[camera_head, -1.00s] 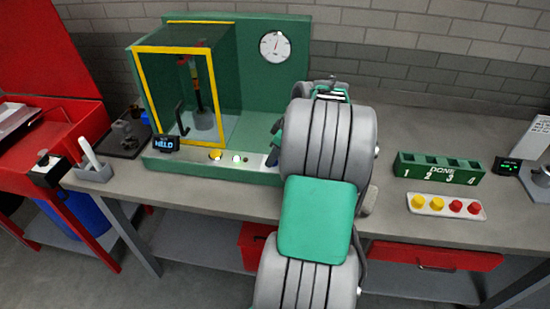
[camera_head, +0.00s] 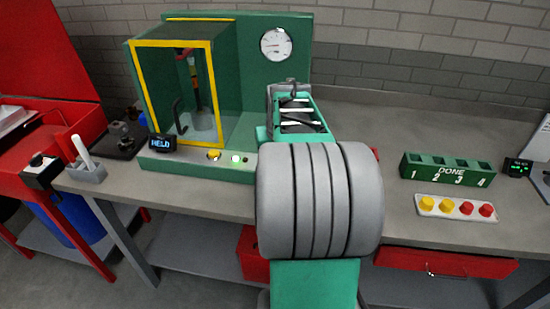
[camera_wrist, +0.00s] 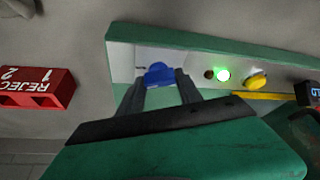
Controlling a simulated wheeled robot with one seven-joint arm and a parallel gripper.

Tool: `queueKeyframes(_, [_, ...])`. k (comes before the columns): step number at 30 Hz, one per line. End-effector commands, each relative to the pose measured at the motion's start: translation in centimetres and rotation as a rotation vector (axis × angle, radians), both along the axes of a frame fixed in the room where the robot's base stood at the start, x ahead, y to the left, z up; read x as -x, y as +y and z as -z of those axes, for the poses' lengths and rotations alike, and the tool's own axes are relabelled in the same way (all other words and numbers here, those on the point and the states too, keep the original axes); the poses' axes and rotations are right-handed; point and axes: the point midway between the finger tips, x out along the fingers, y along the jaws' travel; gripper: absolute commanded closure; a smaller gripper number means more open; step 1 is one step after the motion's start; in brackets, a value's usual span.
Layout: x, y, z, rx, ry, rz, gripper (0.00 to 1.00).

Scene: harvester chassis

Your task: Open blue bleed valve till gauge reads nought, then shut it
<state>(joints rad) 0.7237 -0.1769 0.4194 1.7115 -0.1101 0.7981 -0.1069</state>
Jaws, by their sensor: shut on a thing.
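The blue bleed valve (camera_wrist: 158,73) shows in the wrist view on the pale front strip of the green test rig (camera_wrist: 130,40). My gripper (camera_wrist: 158,80) is shut on it, one finger on each side. In the head view my arm hides the valve and the fingertips. The round white gauge (camera_head: 277,44) is on the rig's green back panel (camera_head: 255,75). Its needle is too small to read surely.
The rig has a yellow-framed guard (camera_head: 213,90), a yellow button (camera_head: 214,155), a lit green lamp (camera_head: 236,159) and a small display (camera_head: 162,143) reading HELD. A red REJECT rack (camera_wrist: 38,88) is nearby. A green DONE rack (camera_head: 447,174) stands right, behind a cap tray (camera_head: 455,208).

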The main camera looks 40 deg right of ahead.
Motion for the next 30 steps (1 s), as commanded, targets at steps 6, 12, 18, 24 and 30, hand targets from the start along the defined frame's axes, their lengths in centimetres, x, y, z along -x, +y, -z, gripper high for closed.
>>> queueKeyframes(6, [-0.11,0.15,0.05,0.0,0.0,0.102,0.99])
queueKeyframes(12, [-0.08,0.13,0.0,-0.001,0.001,0.149,0.99])
queueKeyframes(18, [-0.07,0.1,-0.04,0.0,0.001,0.161,0.99])
queueKeyframes(24, [-0.07,0.1,-0.04,0.0,0.001,0.16,0.99])
queueKeyframes(30, [-0.07,0.1,-0.04,-0.001,0.001,0.16,0.47])
